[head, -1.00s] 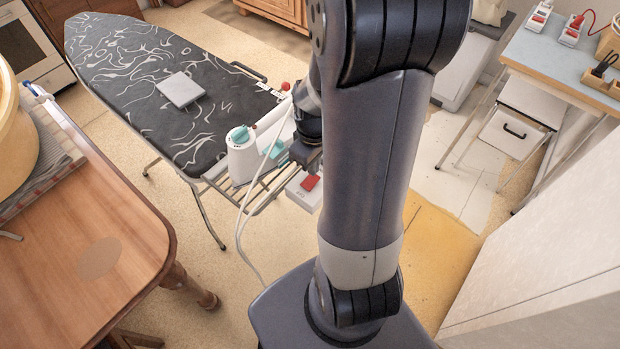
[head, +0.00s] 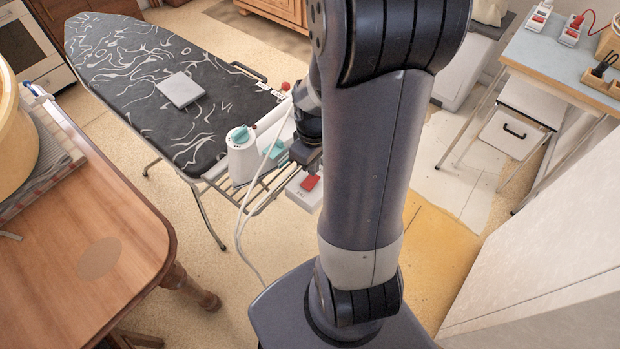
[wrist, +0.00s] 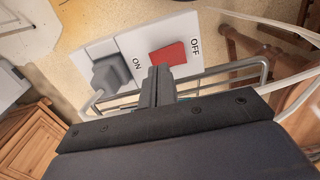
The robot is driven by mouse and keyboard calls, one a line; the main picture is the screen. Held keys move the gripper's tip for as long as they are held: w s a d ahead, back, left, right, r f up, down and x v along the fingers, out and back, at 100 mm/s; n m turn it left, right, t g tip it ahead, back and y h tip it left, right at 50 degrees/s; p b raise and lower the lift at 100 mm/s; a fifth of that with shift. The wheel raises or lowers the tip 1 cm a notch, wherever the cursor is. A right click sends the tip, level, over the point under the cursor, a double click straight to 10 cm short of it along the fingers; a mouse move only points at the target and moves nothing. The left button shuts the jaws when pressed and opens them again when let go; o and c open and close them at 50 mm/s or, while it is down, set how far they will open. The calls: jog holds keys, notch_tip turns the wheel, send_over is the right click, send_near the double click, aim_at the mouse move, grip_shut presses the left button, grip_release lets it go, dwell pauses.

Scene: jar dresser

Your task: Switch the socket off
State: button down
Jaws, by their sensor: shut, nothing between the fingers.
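The white socket (wrist: 120,50) carries a red rocker switch (wrist: 168,54), with ON printed on one side and OFF on the other. A grey plug (wrist: 108,73) sits in it beside the ON label. In the head view the socket (head: 299,196) is at the near end of the ironing board, its red switch (head: 310,183) showing. My gripper (wrist: 159,70) is shut and empty, its tips right at the switch's lower edge in the wrist view, toward the ON label. I cannot tell whether they touch it or which way the rocker is tipped.
The ironing board (head: 150,85) bears a grey slab (head: 180,90). A white and teal iron (head: 242,155) stands near the socket, with a white cable (head: 240,225) hanging down. A wire rack (wrist: 220,74) lies by the socket. A wooden table (head: 90,240) is at left.

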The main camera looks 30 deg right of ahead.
jog(key=shift+f+b, duration=0.95)
jog(key=shift+f, duration=0.2)
dwell(0.6)
jog(key=shift+r, duration=0.15)
notch_tip(320, 180, up, 7)
jog(key=p, duration=0.6)
jog(key=shift+f, duration=0.2)
notch_tip(320, 180, down, 7)
jog(key=b, duration=0.6)
jog(key=shift+r, duration=0.15)
dwell(0.4)
